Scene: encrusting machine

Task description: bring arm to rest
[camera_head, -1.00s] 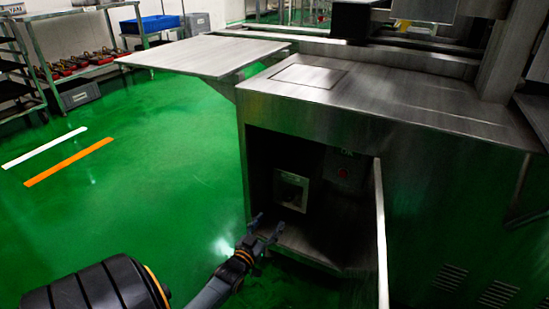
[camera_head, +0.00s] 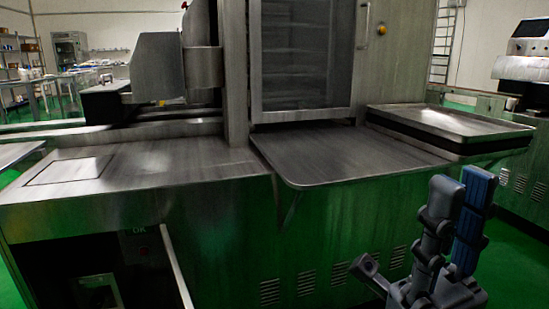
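My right gripper (camera_head: 462,184) is at the lower right in the head view, pointing up. One grey finger and one finger with a blue pad stand side by side, a narrow gap between them. I see nothing held there. It is in front of the encrusting machine (camera_head: 150,170), below and to the right of its metal shelf (camera_head: 345,155), seemingly apart from it. My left gripper is out of view.
A cabinet door (camera_head: 176,268) stands open at the lower left, with a small box (camera_head: 98,290) inside the dark opening. A raised metal tray (camera_head: 445,120) is behind my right gripper. Green floor (camera_head: 505,262) is clear at the far right.

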